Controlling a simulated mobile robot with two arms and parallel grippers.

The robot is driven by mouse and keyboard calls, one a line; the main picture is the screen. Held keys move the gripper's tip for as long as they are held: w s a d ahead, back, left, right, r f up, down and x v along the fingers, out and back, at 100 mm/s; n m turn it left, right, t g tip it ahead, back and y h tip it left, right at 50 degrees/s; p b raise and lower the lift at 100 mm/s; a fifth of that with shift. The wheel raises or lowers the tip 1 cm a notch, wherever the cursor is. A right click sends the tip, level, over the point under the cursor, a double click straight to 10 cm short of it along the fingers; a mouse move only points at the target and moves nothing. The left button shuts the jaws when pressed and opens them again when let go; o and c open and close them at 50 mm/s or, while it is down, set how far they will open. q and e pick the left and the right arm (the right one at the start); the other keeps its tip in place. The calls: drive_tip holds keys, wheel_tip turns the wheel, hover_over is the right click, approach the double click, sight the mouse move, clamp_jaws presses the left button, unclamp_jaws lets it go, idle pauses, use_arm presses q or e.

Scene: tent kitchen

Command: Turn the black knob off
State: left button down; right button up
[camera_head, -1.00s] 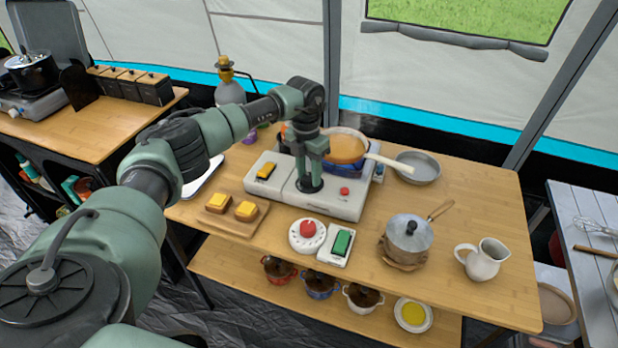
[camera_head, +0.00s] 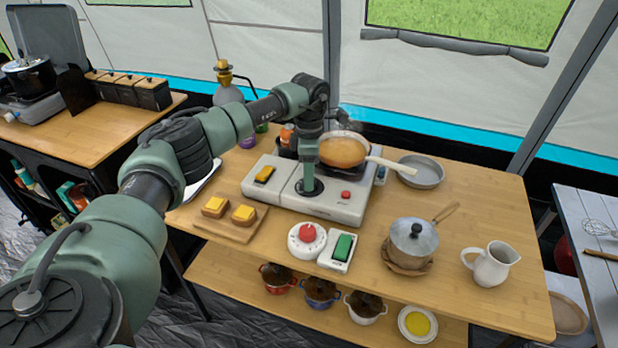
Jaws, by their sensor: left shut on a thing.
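The black knob (camera_head: 309,193) sits on the front of the white camping stove (camera_head: 340,207), in the middle. My left gripper (camera_head: 309,182) points down and is shut on the knob, and its fingers hide the knob's upper part. A yellow switch (camera_head: 264,174) is on the stove to the left and a red button (camera_head: 346,194) to the right. The knob's turn angle cannot be told. My right gripper is not in view.
A red-knobbed timer (camera_head: 307,237), a green-topped device (camera_head: 340,250) and a board (camera_head: 228,224) with two topped bread pieces lie in front of the stove. A lidded pot (camera_head: 411,243) and a white jug (camera_head: 490,263) stand to the right.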

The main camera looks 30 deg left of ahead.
use_arm(q)
drive_tip(key=shift+m, duration=0.6)
drive_tip(key=shift+r, duration=0.1)
drive_tip(key=c, duration=0.9)
unclamp_jaws()
drive_tip(key=r, duration=0.2)
drive_tip(key=r+b, duration=0.1)
drive_tip(key=r, duration=0.4)
drive_tip(key=shift+w+a+r, duration=0.1)
drive_tip(key=shift+w+r, duration=0.15)
drive_tip(key=shift+r, duration=0.15)
drive_tip(key=shift+f, duration=0.1)
